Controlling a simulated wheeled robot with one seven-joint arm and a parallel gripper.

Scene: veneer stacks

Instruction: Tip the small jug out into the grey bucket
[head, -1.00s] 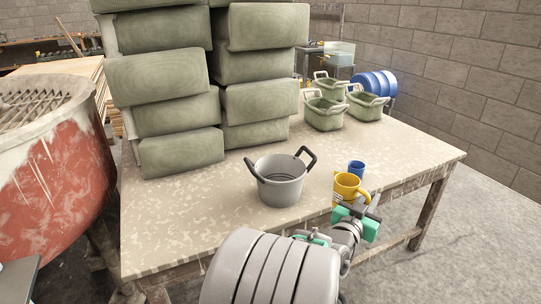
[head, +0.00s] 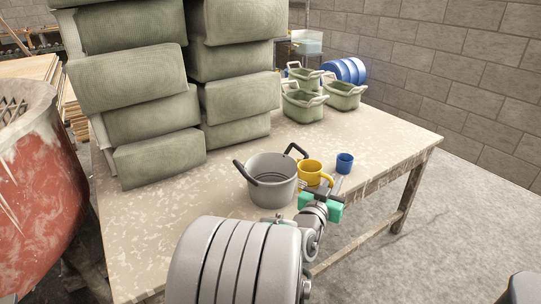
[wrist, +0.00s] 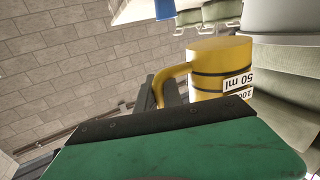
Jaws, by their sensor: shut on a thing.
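The small jug is yellow with dark bands (head: 311,170) and shows white volume labels in the wrist view (wrist: 210,70). My gripper (head: 326,190) is shut on its handle (wrist: 166,84). The jug looks roughly upright in the head view, close against the right side of the grey bucket (head: 270,184) as seen there. I cannot tell the exact gap between them or how high the jug is. The bucket stands on the table with two dark handles raised. What the jug and the bucket hold cannot be made out.
A blue mug (head: 345,163) stands on the table (head: 385,145) right of the jug. Tall stacks of green blocks (head: 155,160) rise behind and left of the bucket. The table front left is clear.

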